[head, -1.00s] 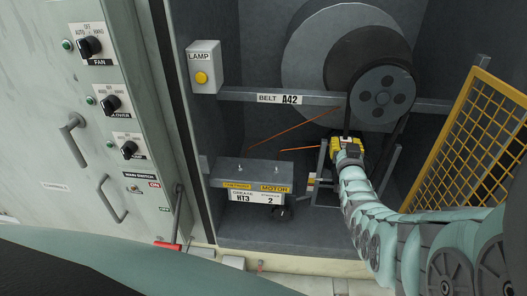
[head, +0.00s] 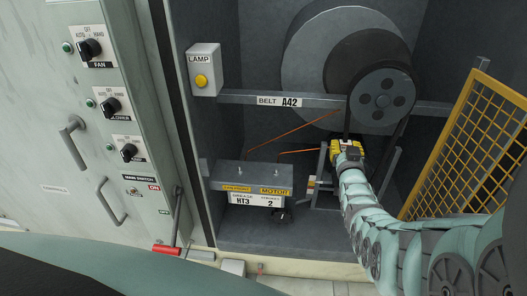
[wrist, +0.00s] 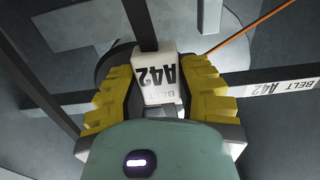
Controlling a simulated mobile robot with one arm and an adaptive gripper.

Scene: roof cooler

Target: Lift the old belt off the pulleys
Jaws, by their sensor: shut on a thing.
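The old belt (head: 347,121) is a dark band over the large grey upper pulley (head: 382,98); one strand runs down its left side to my gripper. My gripper (head: 347,149), with yellow fingers, is below and left of that pulley. In the wrist view its fingers (wrist: 157,78) are shut on a white block marked "BELT A42" (wrist: 158,80) on the belt, and the dark strand (wrist: 139,22) runs on beyond it. The lower pulley and the belt's bottom run are hidden behind my gripper and arm.
A crossbar labelled BELT A42 (head: 247,98) passes behind the belt. The motor box (head: 250,176) stands lower left with thin orange lines (head: 280,134) above it. A yellow mesh guard (head: 458,150) stands right. A lamp box (head: 203,70) and switch panel (head: 60,150) are left.

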